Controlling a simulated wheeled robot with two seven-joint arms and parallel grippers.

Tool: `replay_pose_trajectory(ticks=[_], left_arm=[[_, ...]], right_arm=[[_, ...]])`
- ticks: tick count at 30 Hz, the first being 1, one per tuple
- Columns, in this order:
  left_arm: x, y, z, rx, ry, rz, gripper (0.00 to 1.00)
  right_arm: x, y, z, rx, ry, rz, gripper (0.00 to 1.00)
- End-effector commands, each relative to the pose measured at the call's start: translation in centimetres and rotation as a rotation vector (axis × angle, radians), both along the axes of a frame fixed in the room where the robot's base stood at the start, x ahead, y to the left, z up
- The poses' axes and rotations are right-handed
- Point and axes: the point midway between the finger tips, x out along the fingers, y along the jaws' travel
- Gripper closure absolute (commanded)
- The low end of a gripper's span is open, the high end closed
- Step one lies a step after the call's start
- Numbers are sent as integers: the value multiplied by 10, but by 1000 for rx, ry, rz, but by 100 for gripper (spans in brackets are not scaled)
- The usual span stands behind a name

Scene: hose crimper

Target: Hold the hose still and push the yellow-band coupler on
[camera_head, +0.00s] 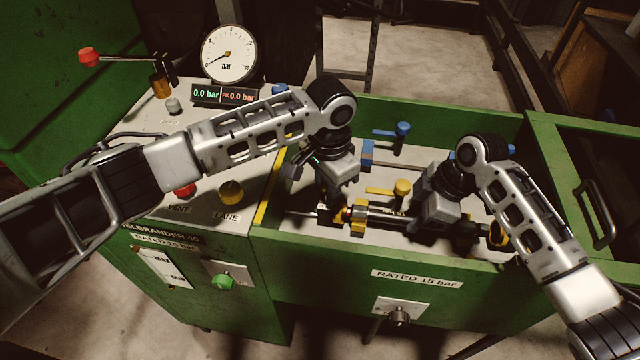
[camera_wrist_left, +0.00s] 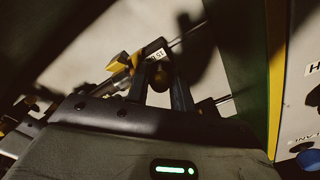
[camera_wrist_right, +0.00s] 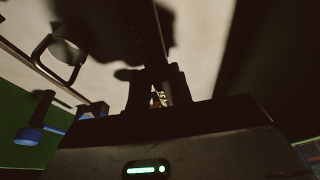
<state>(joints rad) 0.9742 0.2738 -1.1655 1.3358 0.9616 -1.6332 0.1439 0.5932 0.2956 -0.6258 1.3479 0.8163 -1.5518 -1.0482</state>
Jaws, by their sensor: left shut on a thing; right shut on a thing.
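The dark hose (camera_head: 385,214) lies along the green trough, with a yellow clamp (camera_head: 357,216) near its left part. My right gripper (camera_head: 427,222) is shut on the hose; pale lettering shows between its fingers in the right wrist view (camera_wrist_right: 158,98). My left gripper (camera_head: 336,212) is shut left of the clamp. In the left wrist view, a dark yellowish piece, apparently the yellow-band coupler (camera_wrist_left: 158,76), is between its fingers. The fingers and shadow hide most of it, and I cannot tell whether it touches the hose.
A yellow-knobbed handle (camera_head: 402,188) and a blue-knobbed handle (camera_head: 402,130) stand behind the hose. The trough's green front wall (camera_head: 350,255) runs close in front of both grippers. A dial gauge (camera_head: 229,54) stands on the console at left.

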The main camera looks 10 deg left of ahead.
Motion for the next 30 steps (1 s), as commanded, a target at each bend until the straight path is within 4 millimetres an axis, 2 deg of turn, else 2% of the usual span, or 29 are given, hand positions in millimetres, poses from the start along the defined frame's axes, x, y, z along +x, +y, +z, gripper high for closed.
replay_pose_trajectory(ticks=[2,3,5,13,17,20,30], left_arm=[[-1,-6,1,-16,-4,-9,100],[-1,-6,1,-17,-4,-9,74],[-1,-6,1,-17,-4,-9,57],[0,-4,1,-10,-3,-6,56],[0,-3,8,-10,-4,-6,56],[0,-3,22,-10,-6,-6,56],[0,-4,93,-14,-6,-8,56]], right_arm=[[1,1,1,4,-3,1,100],[1,1,1,4,-3,1,100],[1,1,1,4,-3,1,100],[1,1,1,2,-2,0,100],[1,1,1,2,-2,0,100],[1,0,1,2,-2,0,100],[1,1,1,2,-2,0,100]])
